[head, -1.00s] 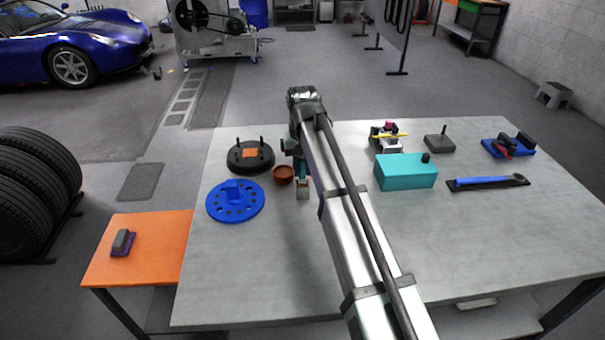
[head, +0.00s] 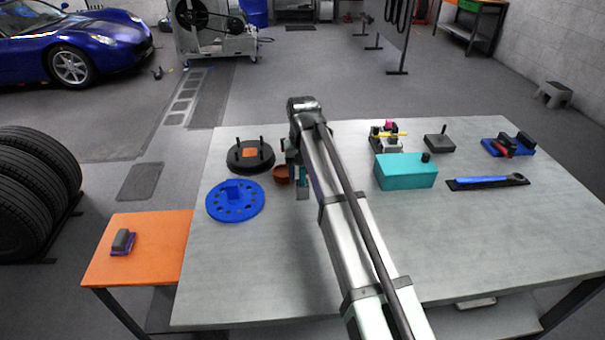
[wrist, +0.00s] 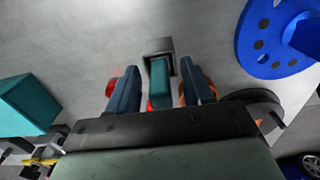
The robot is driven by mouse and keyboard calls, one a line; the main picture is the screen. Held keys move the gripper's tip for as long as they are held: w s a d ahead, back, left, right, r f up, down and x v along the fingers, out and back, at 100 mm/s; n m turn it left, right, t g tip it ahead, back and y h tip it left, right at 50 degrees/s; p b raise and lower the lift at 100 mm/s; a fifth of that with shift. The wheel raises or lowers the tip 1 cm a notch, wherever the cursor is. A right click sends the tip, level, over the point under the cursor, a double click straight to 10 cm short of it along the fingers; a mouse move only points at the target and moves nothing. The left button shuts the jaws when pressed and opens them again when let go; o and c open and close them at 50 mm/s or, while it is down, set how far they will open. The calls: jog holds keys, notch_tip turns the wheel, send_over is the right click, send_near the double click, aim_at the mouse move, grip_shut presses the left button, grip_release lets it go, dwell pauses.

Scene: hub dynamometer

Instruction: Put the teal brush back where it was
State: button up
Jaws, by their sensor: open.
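The teal brush (wrist: 161,82) lies between the two dark blue fingers of my gripper (wrist: 160,88) in the wrist view. The fingers are open, with gaps on both sides of it. Its far end meets a grey square block (wrist: 158,46); I cannot tell whether this is a holder or part of the brush. In the head view a bit of the brush (head: 303,178) shows beside my arm, just right of the brown bowl (head: 282,174). My arm hides most of the gripper there.
The blue disc (head: 235,202) and black studded disc (head: 250,157) are left of my gripper. The teal box (head: 405,172), blue-handled tool (head: 485,181) and other pieces stand right. An orange side table (head: 165,240) holds a purple-based block (head: 123,241). The table's front is clear.

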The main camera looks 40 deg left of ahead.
jog(key=shift+r, duration=0.1)
notch_tip(320, 180, up, 12)
jog(key=shift+r, duration=0.1)
dwell(0.5)
